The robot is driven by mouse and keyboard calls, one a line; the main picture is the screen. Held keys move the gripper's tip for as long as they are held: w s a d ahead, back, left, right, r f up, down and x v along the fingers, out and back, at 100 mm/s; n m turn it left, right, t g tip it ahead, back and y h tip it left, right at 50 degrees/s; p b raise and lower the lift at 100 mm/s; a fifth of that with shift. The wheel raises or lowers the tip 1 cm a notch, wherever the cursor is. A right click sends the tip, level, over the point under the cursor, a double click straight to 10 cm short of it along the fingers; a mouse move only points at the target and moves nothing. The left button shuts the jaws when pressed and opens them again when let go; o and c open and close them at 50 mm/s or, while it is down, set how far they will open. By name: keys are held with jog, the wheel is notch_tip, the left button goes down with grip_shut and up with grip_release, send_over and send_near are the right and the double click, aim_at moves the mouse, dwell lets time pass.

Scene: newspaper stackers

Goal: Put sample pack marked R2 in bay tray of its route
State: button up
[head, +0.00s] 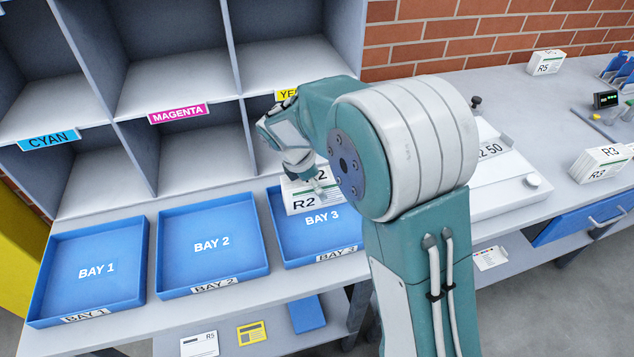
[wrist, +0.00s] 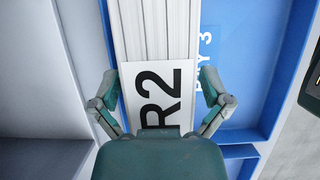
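The sample pack marked R2 (head: 303,204) is a white bundle with a black-lettered label. It is over the left part of the blue Bay 3 tray (head: 278,224); its height above the tray floor is hard to tell. My gripper (wrist: 160,88) has one finger on each side of the pack (wrist: 158,40) at its labelled end, close against its sides, and appears shut on it. In the wrist view the tray floor (wrist: 238,70) lies right of the pack, which partly covers the BAY 3 lettering. The Bay 1 tray (head: 143,262) and Bay 2 tray (head: 265,250) are empty.
A grey pigeonhole rack (head: 225,50) with CYAN, MAGENTA and partly hidden yellow labels stands behind the trays. My arm hides part of a white scale-like device (head: 510,185). Packs R3 (head: 600,163) and R5 (head: 546,62) lie on the right bench. Cards lie on a lower shelf.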

jog(key=v, duration=1.2)
jog(key=shift+r, duration=0.15)
jog(key=s+d+r+m+t+y, duration=0.25)
jog(key=s+d+r+m, duration=0.35)
jog(key=s+d+m, duration=0.45)
jog(key=s+d+m+t+y, duration=0.1)
jog(key=s+d+m, duration=0.1)
jog(key=s+m, duration=0.3)
jog(key=s+d+f+m+t+y, duration=0.1)
jog(key=s+m, duration=0.3)
jog(key=s, duration=0.4)
jog(key=shift+s+d+f+m, duration=0.3)
jog(key=shift+d+f+m, duration=0.05)
jog(key=shift+d, duration=0.2)
